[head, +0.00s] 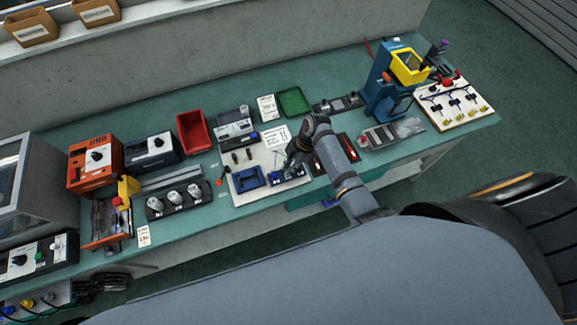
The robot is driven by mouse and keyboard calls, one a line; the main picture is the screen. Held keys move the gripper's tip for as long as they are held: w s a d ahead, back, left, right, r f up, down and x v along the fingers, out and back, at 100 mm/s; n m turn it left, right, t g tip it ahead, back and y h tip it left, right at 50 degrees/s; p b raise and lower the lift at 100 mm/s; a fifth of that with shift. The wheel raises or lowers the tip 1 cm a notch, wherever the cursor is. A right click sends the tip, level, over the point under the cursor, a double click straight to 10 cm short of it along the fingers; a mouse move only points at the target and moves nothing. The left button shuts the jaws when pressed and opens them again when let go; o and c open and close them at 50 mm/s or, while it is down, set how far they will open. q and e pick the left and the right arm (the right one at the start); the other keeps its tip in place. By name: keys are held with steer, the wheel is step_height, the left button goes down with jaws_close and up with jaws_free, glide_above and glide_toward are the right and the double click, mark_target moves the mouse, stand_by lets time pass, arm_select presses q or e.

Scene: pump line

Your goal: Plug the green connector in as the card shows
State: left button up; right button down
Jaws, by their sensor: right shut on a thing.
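My right gripper (289,164) reaches over the white board (241,197) in the middle of the bench, fingers down by the right blue fixture (287,178). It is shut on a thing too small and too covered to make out. A second blue fixture (247,179) sits to its left on the board. A printed card (275,136) lies at the board's back, and another white card (266,107) stands behind it; their print is too small to read. I cannot pick out the green connector. My left gripper is out of view.
A red bin (194,132) and a green tray (293,101) stand at the back. Left are an orange machine (94,163) and a block with grey knobs (178,201). Right are a blue press (387,85) and a white board with cables (452,104). The bench's front strip is mostly clear.

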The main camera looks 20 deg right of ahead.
steer(key=shift+f, duration=0.4)
stand_by(0.4)
stand_by(0.4)
steer(key=c, duration=1.6)
jaws_free()
steer(key=shift+r, duration=0.1)
steer(key=shift+r+p, duration=2.2)
steer(key=shift+p, duration=0.15)
steer(key=o, duration=0.5)
steer(key=shift+o, duration=0.2)
